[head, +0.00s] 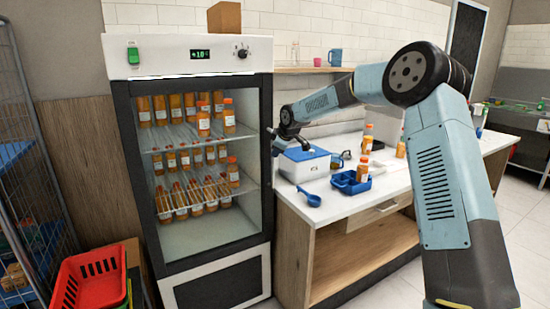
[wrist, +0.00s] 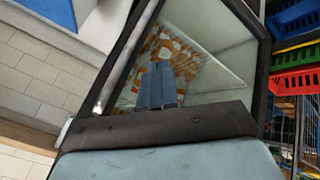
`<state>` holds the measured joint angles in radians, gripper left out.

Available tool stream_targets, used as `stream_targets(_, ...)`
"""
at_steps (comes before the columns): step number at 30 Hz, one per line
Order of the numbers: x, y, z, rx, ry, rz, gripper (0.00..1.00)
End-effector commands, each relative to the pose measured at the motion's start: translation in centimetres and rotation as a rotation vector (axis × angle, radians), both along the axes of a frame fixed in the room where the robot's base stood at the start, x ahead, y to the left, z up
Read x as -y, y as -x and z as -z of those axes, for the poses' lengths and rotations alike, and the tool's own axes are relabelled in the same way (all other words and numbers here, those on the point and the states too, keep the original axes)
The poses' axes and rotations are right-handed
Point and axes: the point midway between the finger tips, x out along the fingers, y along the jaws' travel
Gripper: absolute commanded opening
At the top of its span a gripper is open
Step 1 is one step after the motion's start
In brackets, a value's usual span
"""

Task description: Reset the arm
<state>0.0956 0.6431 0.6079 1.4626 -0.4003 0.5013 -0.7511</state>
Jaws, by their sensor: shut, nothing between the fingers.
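My gripper (head: 289,134) is in front of the right edge of the fridge (head: 187,68), above the left end of the counter, in the head view. My arm reaches to it from the right. In the wrist view my gripper (wrist: 158,68) shows as two blue-grey fingers held together, with nothing between them. The fridge's glass front and orange bottles (wrist: 190,55) lie beyond the fingers. In the head view several rows of orange juice bottles (head: 188,156) stand on the fridge shelves. The fridge door appears shut.
On the counter (head: 335,205) are a white box with a blue top (head: 303,166), a blue scoop (head: 309,197), a blue tray (head: 345,185) and several bottles. A red basket (head: 91,286) stands at lower left beside a wire rack (head: 38,150). Open floor lies at right.

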Motion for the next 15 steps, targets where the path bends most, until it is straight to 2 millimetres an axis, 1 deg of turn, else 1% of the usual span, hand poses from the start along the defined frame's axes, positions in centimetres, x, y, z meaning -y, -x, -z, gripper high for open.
stream_targets(5,0.6,1.2,-1.3,-0.004,0.01,0.015,0.0)
stream_targets(8,1.5,2.9,-2.6,-0.013,0.024,0.046,0.0)
stream_targets(15,5.1,8.8,-6.6,-0.045,0.059,0.173,0.0)
